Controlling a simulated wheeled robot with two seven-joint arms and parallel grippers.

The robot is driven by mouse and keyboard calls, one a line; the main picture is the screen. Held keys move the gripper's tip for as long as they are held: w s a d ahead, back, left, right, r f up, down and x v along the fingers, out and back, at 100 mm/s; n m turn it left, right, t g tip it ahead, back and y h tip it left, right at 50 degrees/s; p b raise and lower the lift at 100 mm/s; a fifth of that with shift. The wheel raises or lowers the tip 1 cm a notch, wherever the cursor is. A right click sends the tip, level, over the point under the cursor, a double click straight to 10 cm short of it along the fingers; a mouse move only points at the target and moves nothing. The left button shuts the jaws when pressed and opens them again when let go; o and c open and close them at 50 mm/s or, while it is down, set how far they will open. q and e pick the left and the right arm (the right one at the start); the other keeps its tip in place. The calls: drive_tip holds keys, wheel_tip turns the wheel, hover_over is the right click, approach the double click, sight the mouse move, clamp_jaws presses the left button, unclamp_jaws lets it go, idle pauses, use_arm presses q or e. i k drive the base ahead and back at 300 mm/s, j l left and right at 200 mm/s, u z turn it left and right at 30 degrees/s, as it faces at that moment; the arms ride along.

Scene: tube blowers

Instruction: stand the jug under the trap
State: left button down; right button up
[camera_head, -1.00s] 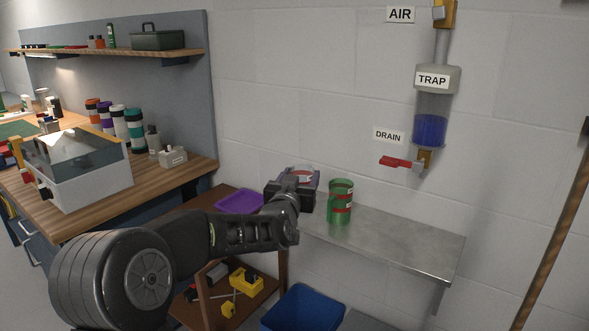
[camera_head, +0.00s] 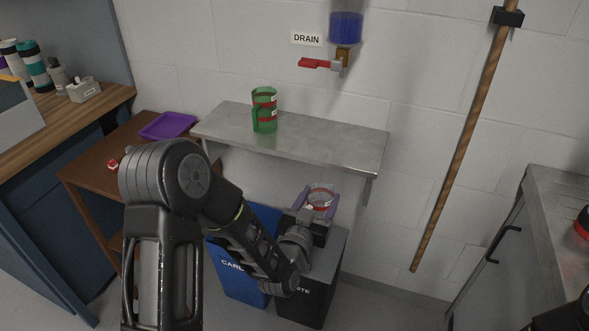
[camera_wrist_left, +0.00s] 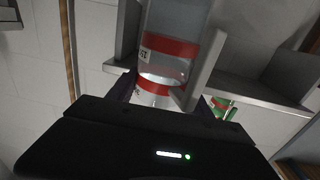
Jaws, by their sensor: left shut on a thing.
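The clear jug (camera_head: 320,190) with red bands is in my left gripper (camera_head: 317,207), which is shut on it. They are in front of and below the metal shelf, above the bins.
A green jug (camera_head: 264,110) with red bands stands on the left half of the metal shelf (camera_head: 330,145); the right half is clear. A blue bin (camera_head: 235,280) and a dark waste bin (camera_head: 325,290) stand below. A wooden pole (camera_head: 455,170) is at right.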

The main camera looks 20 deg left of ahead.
sight(335, 145)
drive_tip(key=k+j+z, duration=0.15)
drive_tip(key=j, duration=0.85)
drive_tip(key=z, duration=1.05)
drive_tip(key=i+j, duration=0.05)
